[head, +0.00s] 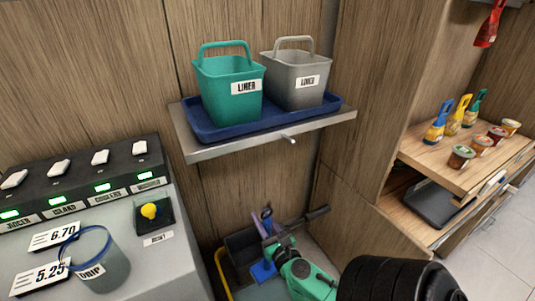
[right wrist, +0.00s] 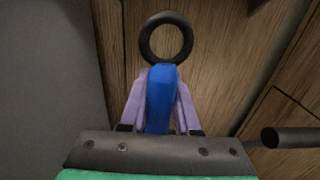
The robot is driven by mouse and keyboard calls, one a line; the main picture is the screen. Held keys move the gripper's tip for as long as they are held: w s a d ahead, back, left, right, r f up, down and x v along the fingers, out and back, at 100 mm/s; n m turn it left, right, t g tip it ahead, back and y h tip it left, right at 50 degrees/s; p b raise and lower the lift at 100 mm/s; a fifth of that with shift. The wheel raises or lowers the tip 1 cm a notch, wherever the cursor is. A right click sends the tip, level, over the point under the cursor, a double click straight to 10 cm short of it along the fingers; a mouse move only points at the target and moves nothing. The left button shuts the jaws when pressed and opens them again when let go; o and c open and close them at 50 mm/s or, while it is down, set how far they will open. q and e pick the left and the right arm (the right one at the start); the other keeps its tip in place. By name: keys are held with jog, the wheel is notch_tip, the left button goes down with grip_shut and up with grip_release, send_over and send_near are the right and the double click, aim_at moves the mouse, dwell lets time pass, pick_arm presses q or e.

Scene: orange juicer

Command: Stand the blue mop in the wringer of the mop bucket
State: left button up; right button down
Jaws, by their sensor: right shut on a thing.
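The blue mop (head: 264,271) is at the lower middle of the head view, upright against the dark wringer (head: 243,246). Its blue handle (right wrist: 160,98), with a black ring on top, is between the purple fingers of my right gripper (right wrist: 160,88). My right gripper (head: 263,224) is shut on the handle, low beneath the shelf. The yellow mop bucket (head: 221,270) shows only as an edge left of the mop. The counter and my arm hide much of the rest. I cannot tell whether the mop head is inside the wringer or in front of it. My left gripper is not in view.
A dark lever (head: 312,215) sticks out right of the mop; its round end (right wrist: 290,138) also shows in the right wrist view. A shelf (head: 205,152) with a green bin (head: 228,105) and a grey bin (head: 293,85) overhangs. A counter (head: 180,255) stands left.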

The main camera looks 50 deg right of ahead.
jog(key=shift+x, duration=7.45)
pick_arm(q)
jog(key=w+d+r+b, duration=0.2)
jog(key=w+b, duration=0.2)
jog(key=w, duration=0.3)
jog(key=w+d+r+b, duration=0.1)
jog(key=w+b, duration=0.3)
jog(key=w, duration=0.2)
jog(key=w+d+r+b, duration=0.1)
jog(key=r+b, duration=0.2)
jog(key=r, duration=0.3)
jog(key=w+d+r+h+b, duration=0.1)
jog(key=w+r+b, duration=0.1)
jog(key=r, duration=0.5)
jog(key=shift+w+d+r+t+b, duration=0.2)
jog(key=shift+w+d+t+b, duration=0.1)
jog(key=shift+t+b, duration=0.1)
pick_arm(e)
notch_tip(320, 180, down, 16)
jog(key=shift+a, duration=0.1)
jog(key=c, duration=0.6)
grip_release()
jog(key=shift+o, duration=0.2)
